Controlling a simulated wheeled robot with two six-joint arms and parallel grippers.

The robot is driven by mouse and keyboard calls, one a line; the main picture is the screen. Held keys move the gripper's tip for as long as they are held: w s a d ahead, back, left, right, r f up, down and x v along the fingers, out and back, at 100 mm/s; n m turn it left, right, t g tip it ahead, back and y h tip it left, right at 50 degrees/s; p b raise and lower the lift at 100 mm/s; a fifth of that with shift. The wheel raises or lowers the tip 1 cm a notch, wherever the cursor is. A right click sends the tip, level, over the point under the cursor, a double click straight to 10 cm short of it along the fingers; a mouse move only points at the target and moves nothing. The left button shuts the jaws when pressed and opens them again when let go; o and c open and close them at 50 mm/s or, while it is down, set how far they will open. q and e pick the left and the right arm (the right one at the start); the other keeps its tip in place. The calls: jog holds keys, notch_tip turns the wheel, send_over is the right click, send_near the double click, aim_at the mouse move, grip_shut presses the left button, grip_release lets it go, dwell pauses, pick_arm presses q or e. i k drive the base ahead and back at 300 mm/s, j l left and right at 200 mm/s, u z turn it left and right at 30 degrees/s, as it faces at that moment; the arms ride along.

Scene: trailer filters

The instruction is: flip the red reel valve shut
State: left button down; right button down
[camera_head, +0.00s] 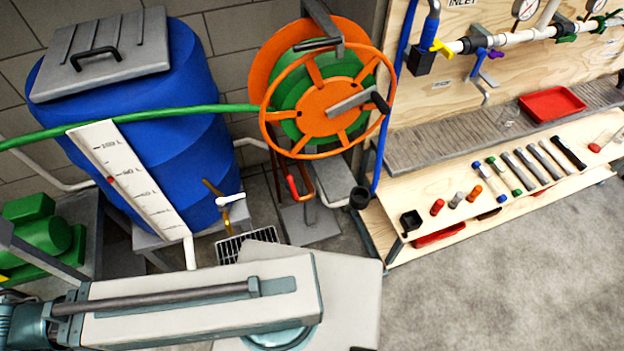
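The red reel valve (292,187) is a small red lever on a copper-coloured pipe just below the hose reel (322,97). The lever slants steeply up and to the left. The reel has an orange rim and spokes, a green hose wound on it and a crank with a black grip. Neither of my grippers shows in this view. Only links of my own arm lie across the bottom left, well below the valve, and nothing is seen touching the lever.
A blue barrel (190,95) with a grey lid stands left of the reel, with a white-handled tap (229,199) low on it. The green hose (180,112) crosses in front. A wooden bench (480,185) with tools stands right. Floor (500,270) at the lower right is clear.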

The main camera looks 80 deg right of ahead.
aim_at(290, 178)
jog(key=z, duration=2.55)
jog(key=l, duration=0.1)
